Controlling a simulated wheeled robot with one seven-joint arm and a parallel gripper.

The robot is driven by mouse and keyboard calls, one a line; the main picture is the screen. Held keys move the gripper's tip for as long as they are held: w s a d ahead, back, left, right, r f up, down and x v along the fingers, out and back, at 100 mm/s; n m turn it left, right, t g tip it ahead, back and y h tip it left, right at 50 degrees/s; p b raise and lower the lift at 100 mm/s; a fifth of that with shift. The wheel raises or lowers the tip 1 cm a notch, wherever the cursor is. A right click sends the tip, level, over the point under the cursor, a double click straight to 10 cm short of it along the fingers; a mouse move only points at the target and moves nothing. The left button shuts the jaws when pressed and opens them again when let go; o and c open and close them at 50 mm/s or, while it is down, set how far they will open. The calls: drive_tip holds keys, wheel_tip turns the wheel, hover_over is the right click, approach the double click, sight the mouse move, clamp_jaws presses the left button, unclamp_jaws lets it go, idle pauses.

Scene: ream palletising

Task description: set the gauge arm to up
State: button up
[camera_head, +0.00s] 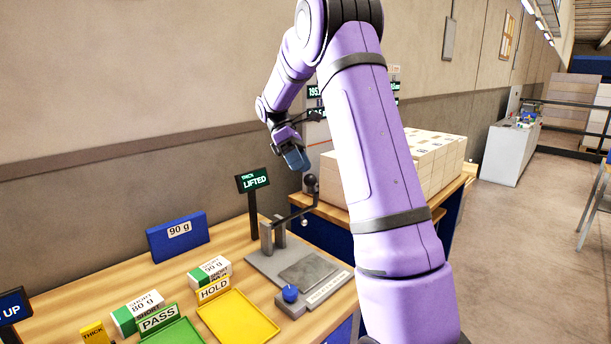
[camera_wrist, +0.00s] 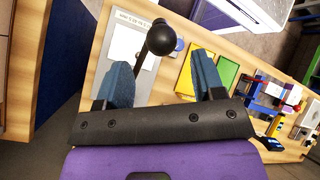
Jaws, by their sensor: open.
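The thickness gauge (camera_head: 265,262) stands on the wooden bench, a grey base plate with upright posts. Its dark gauge arm (camera_head: 293,215) runs from the posts to a black ball knob (camera_head: 311,182) and looks raised clear of the plate. A small display (camera_head: 253,181) behind it reads "LIFTED". My gripper (camera_head: 295,158) is just above and left of the knob in the head view. In the wrist view, my gripper (camera_wrist: 163,75) has its two blue fingers apart and empty. The knob (camera_wrist: 162,38) shows between and beyond the fingertips; contact cannot be told.
A green PASS tray (camera_head: 175,333), a yellow HOLD tray (camera_head: 240,318) and labelled reams (camera_head: 138,312) lie left of the gauge. A blue 90 g block (camera_head: 178,237) stands near the wall. Stacked reams (camera_head: 425,165) stand behind my arm. A blue button (camera_head: 290,293) sits at the gauge's front.

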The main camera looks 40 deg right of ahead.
drive_tip(key=v, duration=0.6)
drive_tip(key=shift+w+r, duration=0.15)
drive_tip(key=shift+r, duration=0.05)
